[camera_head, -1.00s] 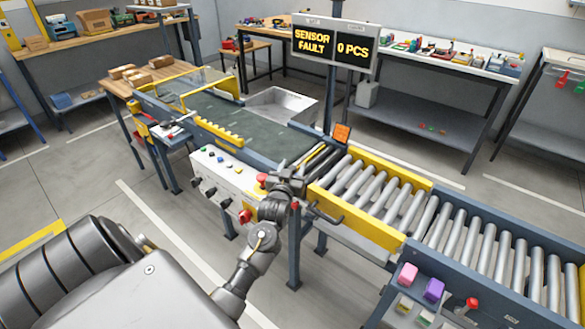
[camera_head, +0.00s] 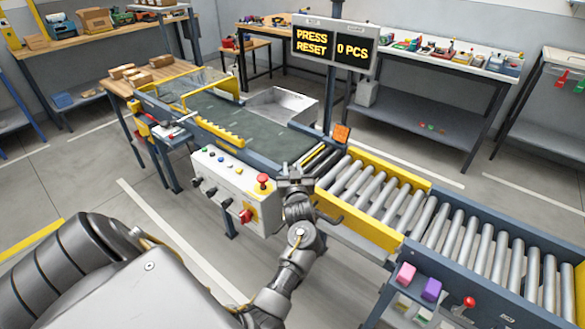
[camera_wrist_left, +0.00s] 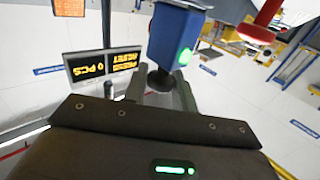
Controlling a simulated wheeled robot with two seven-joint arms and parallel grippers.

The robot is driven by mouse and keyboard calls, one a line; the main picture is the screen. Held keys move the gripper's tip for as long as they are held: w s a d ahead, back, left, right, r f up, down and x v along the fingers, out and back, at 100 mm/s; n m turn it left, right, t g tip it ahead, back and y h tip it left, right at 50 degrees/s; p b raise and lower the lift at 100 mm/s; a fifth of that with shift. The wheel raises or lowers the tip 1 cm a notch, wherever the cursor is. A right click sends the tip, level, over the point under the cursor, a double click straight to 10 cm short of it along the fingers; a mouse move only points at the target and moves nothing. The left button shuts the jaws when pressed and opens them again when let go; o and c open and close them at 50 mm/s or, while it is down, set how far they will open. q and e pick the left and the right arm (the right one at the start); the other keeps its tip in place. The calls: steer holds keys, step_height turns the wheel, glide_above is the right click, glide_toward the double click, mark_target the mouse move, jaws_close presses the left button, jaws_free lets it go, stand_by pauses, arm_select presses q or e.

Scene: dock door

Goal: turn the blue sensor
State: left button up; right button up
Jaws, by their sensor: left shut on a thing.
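The blue sensor (camera_wrist_left: 176,38) is a blue box with a lit green lamp. It fills the upper middle of the left wrist view, with a dark round mount below it. My left gripper (camera_wrist_left: 166,88) is shut at its dark lower part, a finger on each side. In the head view, my left gripper (camera_head: 296,178) is at the conveyor's near edge, right of the white control box (camera_head: 225,185). The sensor is hidden there behind the gripper. The display (camera_head: 333,46) reads "PRESS RESET" and "0 PCS". My right gripper is not in view.

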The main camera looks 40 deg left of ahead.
arm_select(q)
steer(key=o, duration=0.9)
steer(key=shift+o, duration=0.2)
